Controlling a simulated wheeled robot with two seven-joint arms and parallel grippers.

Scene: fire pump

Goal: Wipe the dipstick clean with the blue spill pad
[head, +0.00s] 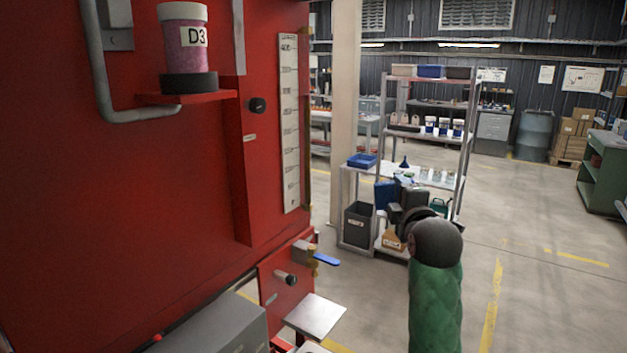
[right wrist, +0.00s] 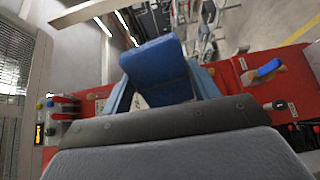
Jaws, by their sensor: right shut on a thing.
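My right arm comes in at the lower right of the head view, and its dark gripper (head: 402,192) is out in front of the shelf rack. In the right wrist view my right gripper (right wrist: 163,85) is shut on the blue spill pad (right wrist: 153,58), which sticks out beyond the fingers. A patch of blue beside the gripper in the head view seems to be the same pad (head: 384,194). I cannot make out the dipstick in either view. My left gripper is not in view.
A red pump housing (head: 100,200) fills the left, with a D3 jar (head: 185,40) on a bracket and a white scale (head: 290,125). A blue-handled valve (head: 326,259) juts out below. A shelf rack (head: 470,110) stands behind my gripper.

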